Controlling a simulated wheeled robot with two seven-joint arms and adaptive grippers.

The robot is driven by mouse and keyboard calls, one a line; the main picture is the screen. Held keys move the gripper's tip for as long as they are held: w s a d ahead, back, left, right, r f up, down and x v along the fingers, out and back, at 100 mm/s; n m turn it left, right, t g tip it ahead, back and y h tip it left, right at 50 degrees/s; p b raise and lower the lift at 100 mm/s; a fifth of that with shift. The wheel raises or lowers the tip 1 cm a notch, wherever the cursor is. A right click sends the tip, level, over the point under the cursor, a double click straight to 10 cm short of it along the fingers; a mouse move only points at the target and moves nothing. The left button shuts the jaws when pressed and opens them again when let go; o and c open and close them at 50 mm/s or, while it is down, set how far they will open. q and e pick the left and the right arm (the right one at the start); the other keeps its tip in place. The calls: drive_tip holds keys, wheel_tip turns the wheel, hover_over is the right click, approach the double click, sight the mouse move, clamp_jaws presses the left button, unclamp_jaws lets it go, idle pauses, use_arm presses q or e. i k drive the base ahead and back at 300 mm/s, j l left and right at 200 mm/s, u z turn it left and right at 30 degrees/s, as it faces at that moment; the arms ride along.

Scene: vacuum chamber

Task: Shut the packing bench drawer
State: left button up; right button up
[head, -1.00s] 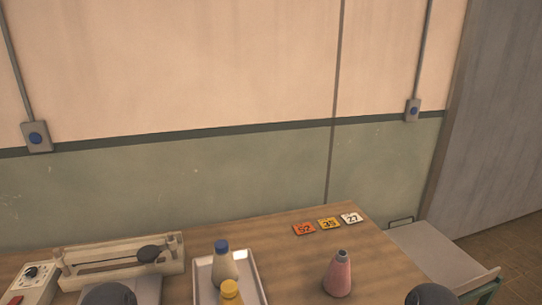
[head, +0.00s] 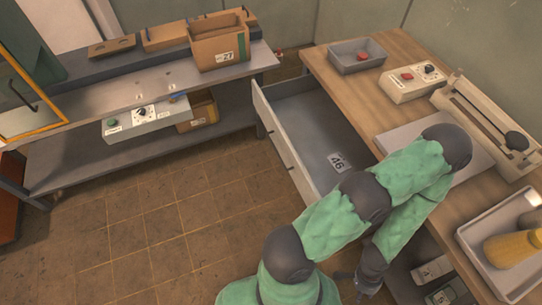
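The packing bench drawer (head: 283,140) stands pulled out from the left side of the wooden bench (head: 400,55). My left gripper (head: 352,282) points down near the bottom of the head view, below and apart from the visible drawer front. Its fingers are small and dark, and their opening is unclear. My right gripper is out of view.
On the bench are a grey bin (head: 358,57), a control box (head: 412,82), a sealer (head: 488,125) and a tray with bottles (head: 470,235). A grey shelf bench (head: 150,85) with cardboard boxes stands at left. The tiled floor (head: 160,215) between is clear.

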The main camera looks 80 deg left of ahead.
sight(305, 124)
drive_tip(key=k+u, duration=0.1)
drive_tip(key=u, duration=0.75)
drive_tip(key=k+j+u, duration=0.1)
drive_tip(key=u, duration=0.75)
drive_tip(key=i+u, duration=0.15)
drive_tip(key=u, duration=0.25)
drive_tip(key=i+u, duration=0.1)
drive_tip(key=u, duration=0.35)
drive_tip(key=k+l+z, duration=0.1)
drive_tip(key=l, duration=0.3)
drive_tip(key=k+l, duration=0.15)
drive_tip(key=l, duration=0.2)
drive_tip(key=z, duration=0.05)
